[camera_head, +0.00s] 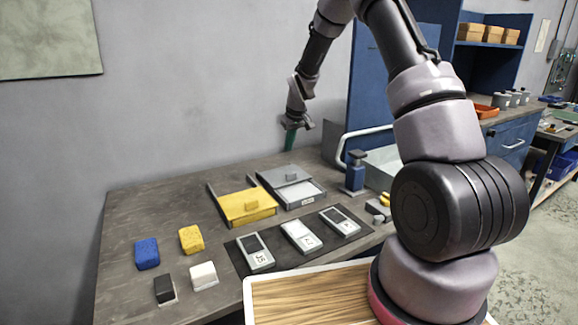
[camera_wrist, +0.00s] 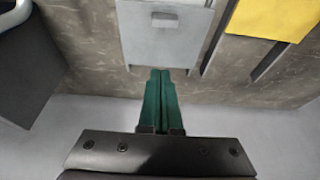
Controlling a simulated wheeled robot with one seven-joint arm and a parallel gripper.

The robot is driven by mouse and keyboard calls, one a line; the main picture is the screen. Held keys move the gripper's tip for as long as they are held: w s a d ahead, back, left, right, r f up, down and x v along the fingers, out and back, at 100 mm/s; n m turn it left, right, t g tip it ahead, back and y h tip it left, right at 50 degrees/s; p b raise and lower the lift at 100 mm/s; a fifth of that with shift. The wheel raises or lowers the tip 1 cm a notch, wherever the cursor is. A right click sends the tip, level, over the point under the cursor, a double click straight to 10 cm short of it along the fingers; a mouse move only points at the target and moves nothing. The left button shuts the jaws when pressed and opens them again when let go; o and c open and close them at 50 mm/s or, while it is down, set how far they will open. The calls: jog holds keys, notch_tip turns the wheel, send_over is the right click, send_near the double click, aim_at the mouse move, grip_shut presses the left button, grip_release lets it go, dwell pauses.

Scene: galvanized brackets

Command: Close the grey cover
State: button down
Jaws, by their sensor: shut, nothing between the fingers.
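The grey cover (camera_head: 280,175) sits over the back part of its tray on the bench, and the light inside (camera_head: 302,192) of the tray shows at the front. In the wrist view the grey cover (camera_wrist: 165,46) is at top centre, with its small handle above. My gripper (camera_head: 289,148) is behind the cover, pointing down. In the wrist view its green fingers (camera_wrist: 160,72) are together and empty, with the tips by the cover's back edge. I cannot tell whether they touch it.
A yellow cover (camera_head: 247,207) lies beside the grey one. Several devices lie on a dark mat (camera_head: 273,247) in front. Sponges and small blocks lie at front left.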

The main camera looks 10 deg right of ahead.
send_near(284, 173)
jog(key=x, duration=0.5)
jog(key=shift+w+a+f, duration=0.1)
jog(key=shift+w, duration=0.1)
jog(key=shift+s+f, duration=0.15)
jog(key=shift+f, duration=0.15)
jog(key=s, duration=0.1)
jog(key=s+d, duration=0.1)
jog(key=s, duration=0.1)
jog(key=shift+s+r, duration=0.15)
jog(key=shift+s+d, duration=0.1)
